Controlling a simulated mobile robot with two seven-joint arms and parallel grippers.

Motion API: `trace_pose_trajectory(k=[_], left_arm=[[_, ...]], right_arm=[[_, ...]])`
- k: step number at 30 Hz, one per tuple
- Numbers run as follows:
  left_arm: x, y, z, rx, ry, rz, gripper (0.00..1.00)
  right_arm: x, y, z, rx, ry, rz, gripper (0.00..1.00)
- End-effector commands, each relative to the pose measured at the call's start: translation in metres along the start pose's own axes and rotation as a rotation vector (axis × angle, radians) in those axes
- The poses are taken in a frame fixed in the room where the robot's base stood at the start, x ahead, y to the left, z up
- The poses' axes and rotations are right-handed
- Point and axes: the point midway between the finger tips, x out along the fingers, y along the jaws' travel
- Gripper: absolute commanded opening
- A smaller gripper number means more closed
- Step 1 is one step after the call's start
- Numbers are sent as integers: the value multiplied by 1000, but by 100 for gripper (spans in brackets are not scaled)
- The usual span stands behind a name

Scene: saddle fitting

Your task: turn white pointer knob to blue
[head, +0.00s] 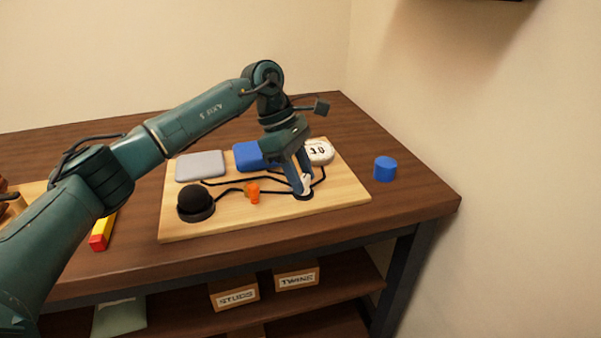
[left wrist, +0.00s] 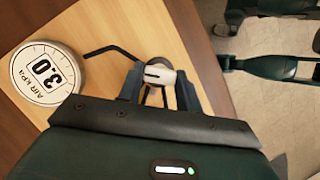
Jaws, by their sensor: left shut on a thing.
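The white pointer knob (head: 306,183) stands near the right front of a light wooden board (head: 232,221), on a dark round base. My left gripper (head: 302,187) reaches down over it and is shut on it. In the left wrist view the knob (left wrist: 160,73) sits between the two fingers of my left gripper (left wrist: 157,84), with a dark slot or line on its white top. The fingers hide part of the knob, and I cannot tell exactly where it points. A blue block (head: 250,155) lies at the back of the board, partly behind my gripper. My right gripper is out of view.
A blue cylinder (head: 385,169) stands right of the board. A yellow-and-red bar (head: 102,232) lies left.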

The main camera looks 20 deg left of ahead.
Motion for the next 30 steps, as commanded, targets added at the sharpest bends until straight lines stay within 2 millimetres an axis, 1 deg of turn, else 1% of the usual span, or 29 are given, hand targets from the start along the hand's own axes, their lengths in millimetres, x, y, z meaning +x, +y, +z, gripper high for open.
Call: trace_pose_trajectory(k=[5,6,13,20,23,26,30], left_arm=[[-1,0,1,5,-1,1,12],[-1,0,1,5,-1,1,37],[0,0,1,2,0,1,56],[0,0,0,1,0,0,56],[-5,0,0,1,0,1,56],[-18,1,1,1,-1,4,56],[-48,1,1,1,0,5,56]], right_arm=[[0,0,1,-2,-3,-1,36],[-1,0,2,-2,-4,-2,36],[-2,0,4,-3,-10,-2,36],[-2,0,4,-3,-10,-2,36],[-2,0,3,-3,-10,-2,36],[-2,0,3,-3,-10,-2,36],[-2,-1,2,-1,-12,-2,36]])
